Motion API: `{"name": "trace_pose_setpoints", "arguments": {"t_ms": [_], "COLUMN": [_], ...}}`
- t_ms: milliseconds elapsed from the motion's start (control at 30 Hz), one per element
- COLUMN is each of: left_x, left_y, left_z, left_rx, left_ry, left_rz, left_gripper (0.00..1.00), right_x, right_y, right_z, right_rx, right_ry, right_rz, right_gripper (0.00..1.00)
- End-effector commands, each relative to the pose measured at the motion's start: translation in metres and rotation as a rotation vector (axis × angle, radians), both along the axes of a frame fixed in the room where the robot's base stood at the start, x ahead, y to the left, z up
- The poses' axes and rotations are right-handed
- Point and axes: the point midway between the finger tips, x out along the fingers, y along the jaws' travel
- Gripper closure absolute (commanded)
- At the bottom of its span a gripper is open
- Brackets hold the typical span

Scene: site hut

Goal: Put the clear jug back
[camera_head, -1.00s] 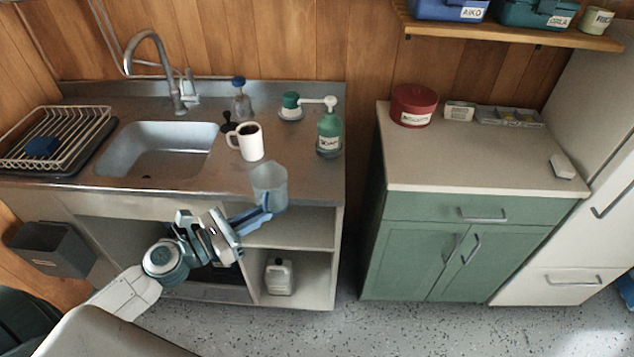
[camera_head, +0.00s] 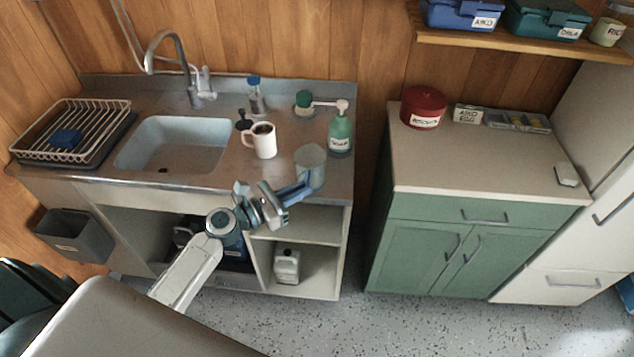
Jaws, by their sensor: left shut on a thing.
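The clear jug (camera_head: 311,165) is a see-through cup-like vessel with a blue handle (camera_head: 294,193). It is upright at the front right of the steel sink counter, in front of the soap bottle. My left gripper (camera_head: 280,198) is shut on the jug's handle, in front of the counter edge. I cannot tell whether the jug's base touches the counter. My right gripper is not in view.
A white mug (camera_head: 264,141) of dark liquid and a green soap bottle (camera_head: 340,132) stand near the jug. The sink (camera_head: 172,143) and dish rack (camera_head: 72,132) are to the left. A green cabinet (camera_head: 470,185) stands right; its top is mostly clear.

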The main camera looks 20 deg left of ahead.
Motion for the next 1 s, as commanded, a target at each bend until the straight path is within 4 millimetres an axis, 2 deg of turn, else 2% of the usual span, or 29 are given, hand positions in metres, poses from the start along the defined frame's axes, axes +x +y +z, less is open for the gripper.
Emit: {"name": "trace_pose_setpoints", "arguments": {"t_ms": [33,100,300,467,767,1000], "left_x": [0.013,0.028,0.052,0.055,0.055,0.055], "left_y": [-0.007,-0.014,-0.026,-0.027,-0.027,-0.027], "left_z": [0.003,-0.001,-0.005,-0.010,-0.042,-0.041], "left_rx": [-0.007,-0.004,-0.001,0.000,0.001,0.000], "left_ry": [-0.003,-0.004,-0.002,0.000,-0.001,-0.001], "left_rz": [0.001,0.000,-0.001,-0.001,-0.001,-0.001], "left_gripper": [1.00,1.00,1.00,1.00,1.00,1.00], "right_x": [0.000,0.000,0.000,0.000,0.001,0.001], "right_y": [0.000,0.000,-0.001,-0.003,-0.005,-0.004], "right_z": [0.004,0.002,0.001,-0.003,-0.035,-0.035], "right_rx": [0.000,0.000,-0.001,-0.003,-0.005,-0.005], "right_ry": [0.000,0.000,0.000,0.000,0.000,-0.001], "right_rz": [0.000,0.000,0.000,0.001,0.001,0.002], "right_gripper": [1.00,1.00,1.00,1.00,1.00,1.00]}}
